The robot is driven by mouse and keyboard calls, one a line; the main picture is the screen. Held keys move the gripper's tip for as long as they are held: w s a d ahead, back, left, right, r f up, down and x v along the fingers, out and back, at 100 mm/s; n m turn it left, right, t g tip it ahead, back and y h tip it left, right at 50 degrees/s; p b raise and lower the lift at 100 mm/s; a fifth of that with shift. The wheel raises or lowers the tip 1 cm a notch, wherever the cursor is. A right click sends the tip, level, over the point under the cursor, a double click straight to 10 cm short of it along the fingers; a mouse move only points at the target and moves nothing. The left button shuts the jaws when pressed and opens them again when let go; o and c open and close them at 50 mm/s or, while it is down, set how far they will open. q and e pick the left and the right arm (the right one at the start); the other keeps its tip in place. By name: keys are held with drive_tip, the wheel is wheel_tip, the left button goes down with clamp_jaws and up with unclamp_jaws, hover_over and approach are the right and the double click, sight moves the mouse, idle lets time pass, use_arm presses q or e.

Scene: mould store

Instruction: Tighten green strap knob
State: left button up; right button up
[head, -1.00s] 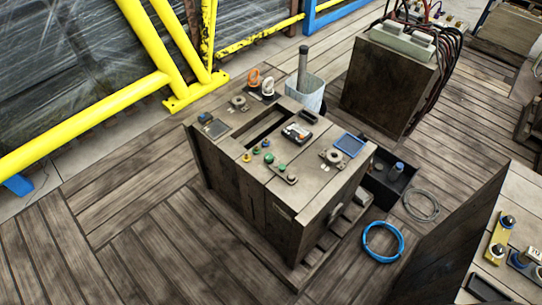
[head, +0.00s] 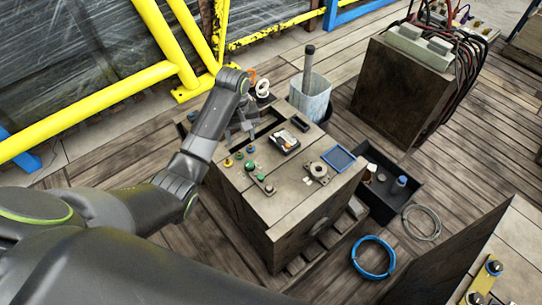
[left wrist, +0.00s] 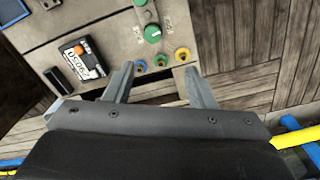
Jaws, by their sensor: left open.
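A green knob (head: 250,166) stands on the top of a wooden crate (head: 290,200). A second green knob (head: 260,177) sits beside it on a small strap plate (head: 268,188). In the left wrist view the larger green knob (left wrist: 152,33) is beyond my fingertips, with the other green one (left wrist: 140,2) cut off at the top edge. My left gripper (head: 243,130) is over the crate's slot. In its wrist view the left gripper (left wrist: 160,72) is open and empty, its fingers apart, short of the green knobs. My right gripper is not in view.
A labelled meter (head: 285,141), a round flange (head: 318,171) and a blue tray (head: 338,156) are on the crate top. A bucket (head: 311,95) stands behind. A black bin (head: 385,200) is on the right.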

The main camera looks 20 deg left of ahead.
use_arm(q)
wheel_tip(320, 180, up, 3)
drive_tip(key=w+d, duration=0.1)
drive_tip(key=b, duration=0.5)
approach(249, 164)
wheel_tip(249, 164, down, 8)
drive_tip(key=shift+w+f+b, duration=0.1)
drive_tip(key=shift+f+b, duration=0.1)
drive_tip(key=shift+b, duration=0.25)
